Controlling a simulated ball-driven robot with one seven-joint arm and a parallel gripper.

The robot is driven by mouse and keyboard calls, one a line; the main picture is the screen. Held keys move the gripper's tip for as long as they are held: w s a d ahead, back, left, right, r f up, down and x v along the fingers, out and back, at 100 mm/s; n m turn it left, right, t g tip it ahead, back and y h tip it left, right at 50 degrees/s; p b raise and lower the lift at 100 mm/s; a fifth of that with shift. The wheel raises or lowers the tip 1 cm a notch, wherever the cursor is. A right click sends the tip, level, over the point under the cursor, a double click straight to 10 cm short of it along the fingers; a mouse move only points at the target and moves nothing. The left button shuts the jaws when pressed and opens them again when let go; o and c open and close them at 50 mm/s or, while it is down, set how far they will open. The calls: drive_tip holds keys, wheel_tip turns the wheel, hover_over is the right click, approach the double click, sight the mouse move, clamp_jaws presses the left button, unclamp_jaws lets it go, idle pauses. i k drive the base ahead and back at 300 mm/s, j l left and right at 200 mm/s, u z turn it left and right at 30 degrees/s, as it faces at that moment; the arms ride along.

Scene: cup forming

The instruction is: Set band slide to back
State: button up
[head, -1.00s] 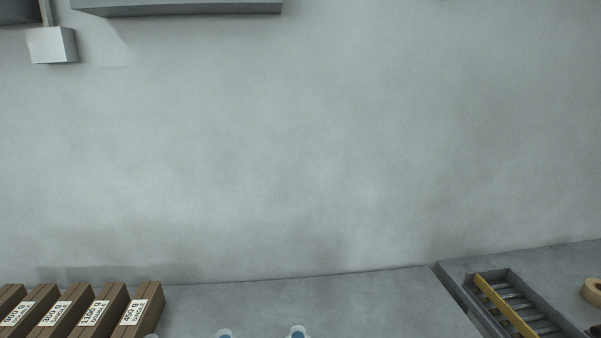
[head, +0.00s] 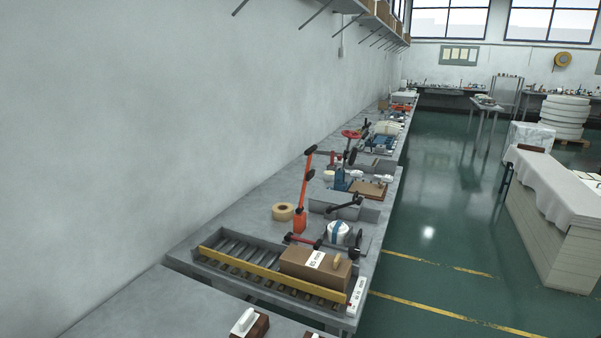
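I cannot tell for sure which part is the band slide. In the head view a bench along the wall carries a roller tray (head: 210,240) with a yellow rail (head: 265,275) running along it. A brown block (head: 300,264) with a white label sits on the rollers beside the rail. Behind the tray are a red-and-black lever (head: 303,241), a white round part with a blue band (head: 338,233) and a black-handled lever (head: 343,205). No slide position can be read from here. My gripper is not in view.
An orange upright tool (head: 300,219) and a tape roll (head: 283,211) stand behind the tray. A blue device (head: 341,180) stands farther along. The green floor (head: 440,235) right of the bench is open. A cloth-covered table (head: 560,187) stands at the right.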

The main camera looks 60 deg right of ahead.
sight(351, 239)
drive_tip(key=z, duration=1)
